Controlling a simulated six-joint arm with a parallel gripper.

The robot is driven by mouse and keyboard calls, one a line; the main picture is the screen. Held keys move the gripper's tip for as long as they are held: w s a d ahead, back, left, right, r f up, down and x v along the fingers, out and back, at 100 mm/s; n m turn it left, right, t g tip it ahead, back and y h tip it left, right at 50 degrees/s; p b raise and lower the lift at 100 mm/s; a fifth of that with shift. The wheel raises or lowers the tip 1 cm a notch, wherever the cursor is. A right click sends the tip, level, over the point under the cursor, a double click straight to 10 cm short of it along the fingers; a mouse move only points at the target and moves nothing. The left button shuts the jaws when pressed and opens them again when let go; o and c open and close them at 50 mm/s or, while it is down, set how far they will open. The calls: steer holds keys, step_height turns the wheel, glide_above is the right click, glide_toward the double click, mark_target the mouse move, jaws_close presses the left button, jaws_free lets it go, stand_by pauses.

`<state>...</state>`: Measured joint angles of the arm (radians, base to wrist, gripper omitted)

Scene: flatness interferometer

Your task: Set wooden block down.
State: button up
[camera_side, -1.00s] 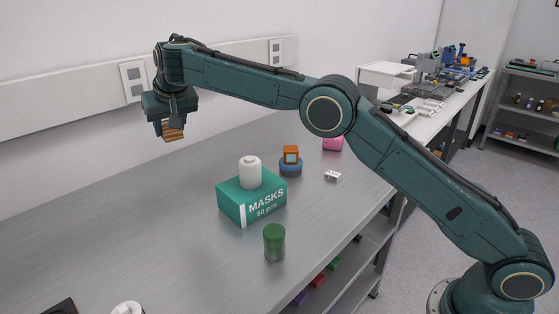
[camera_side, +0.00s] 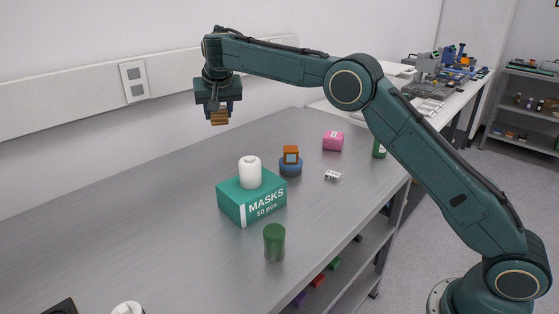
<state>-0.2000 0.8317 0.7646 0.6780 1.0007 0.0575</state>
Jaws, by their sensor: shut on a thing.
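My gripper (camera_side: 219,112) is at the upper left of the side view, high above the grey bench. It is shut on the wooden block (camera_side: 219,118), a small brown piece whose lower part shows below the jaws. The block's upper part is hidden by the jaws. The block hangs clear of the bench, behind and above the green mask box in the picture.
The grey bench (camera_side: 130,215) has wide free room at left. A green mask box (camera_side: 252,203) carries a white bottle (camera_side: 250,172). Nearby are an orange piece (camera_side: 291,154) on a blue round thing (camera_side: 290,168), a pink box (camera_side: 333,141), a white piece (camera_side: 332,176) and a green canister (camera_side: 274,242).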

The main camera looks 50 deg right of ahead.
steer(key=s+d+m+g+h, duration=0.1)
steer(key=s+d+m+g, duration=0.1)
steer(key=s+d+m, duration=0.2)
steer(key=s+d+m+g+h, duration=0.1)
steer(key=s+d+m, duration=0.3)
steer(key=s+d, duration=0.6)
steer(key=s+d+m+g+h, duration=0.1)
steer(key=s+d+m, duration=0.3)
steer(key=d, duration=1.6)
steer(key=s+g, duration=0.1)
steer(key=s, duration=0.2)
steer(key=shift+s+d+g, duration=0.15)
steer(key=shift+d+g, duration=0.15)
step_height(320, 180, down, 20)
steer(key=shift+r, duration=0.1)
steer(key=o, duration=1)
steer(key=shift+c, duration=0.2)
